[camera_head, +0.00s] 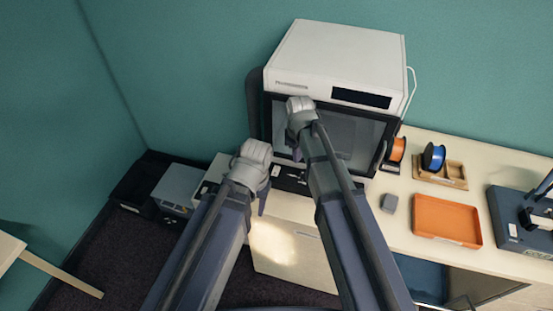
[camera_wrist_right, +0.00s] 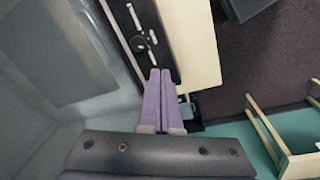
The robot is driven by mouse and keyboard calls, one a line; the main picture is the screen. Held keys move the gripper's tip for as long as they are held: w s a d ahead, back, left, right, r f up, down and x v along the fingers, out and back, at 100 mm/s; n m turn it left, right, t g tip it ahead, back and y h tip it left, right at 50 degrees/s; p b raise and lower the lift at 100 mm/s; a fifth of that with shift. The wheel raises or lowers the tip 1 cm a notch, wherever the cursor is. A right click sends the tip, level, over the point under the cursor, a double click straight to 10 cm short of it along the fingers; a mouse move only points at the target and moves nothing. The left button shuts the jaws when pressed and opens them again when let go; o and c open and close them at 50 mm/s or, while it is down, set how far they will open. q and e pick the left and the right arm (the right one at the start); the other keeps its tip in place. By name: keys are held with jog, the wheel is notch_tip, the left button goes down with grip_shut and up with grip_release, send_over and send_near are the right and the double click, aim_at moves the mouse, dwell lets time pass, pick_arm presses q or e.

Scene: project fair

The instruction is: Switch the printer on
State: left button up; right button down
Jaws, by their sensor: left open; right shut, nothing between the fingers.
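The printer (camera_head: 335,58) is a large box with a white top and a dark-framed front window, standing on the pale counter against the wall. A black strip with light marks runs along its lower front (camera_head: 290,180). In the right wrist view this strip (camera_wrist_right: 150,15) carries a pale plate and a small dark round part (camera_wrist_right: 138,43). My right gripper (camera_wrist_right: 160,72) is shut and empty, its purple fingertips close to the strip; I cannot tell whether they touch it. In the head view my right arm covers part of the printer's front. My left gripper (camera_head: 262,200) is open, left of it at the counter's front.
An orange spool (camera_head: 398,149), a blue spool (camera_head: 433,157) in a wooden holder, a small grey block (camera_head: 389,203), an orange tray (camera_head: 447,220) and a blue-grey machine (camera_head: 515,230) stand right of the printer. A grey box (camera_head: 178,186) is at left.

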aim_at(277, 168)
jog(key=w+a+n, duration=0.5)
jog(key=w+a, duration=0.1)
jog(key=a, duration=0.1)
jog(key=shift+a, duration=0.1)
jog(key=f+b, duration=0.4)
jog(key=w+f+b, duration=0.1)
jog(key=f+b, duration=0.4)
jog(key=w+f+b, duration=0.1)
jog(key=f+b, duration=0.4)
jog(key=shift+d, duration=0.35)
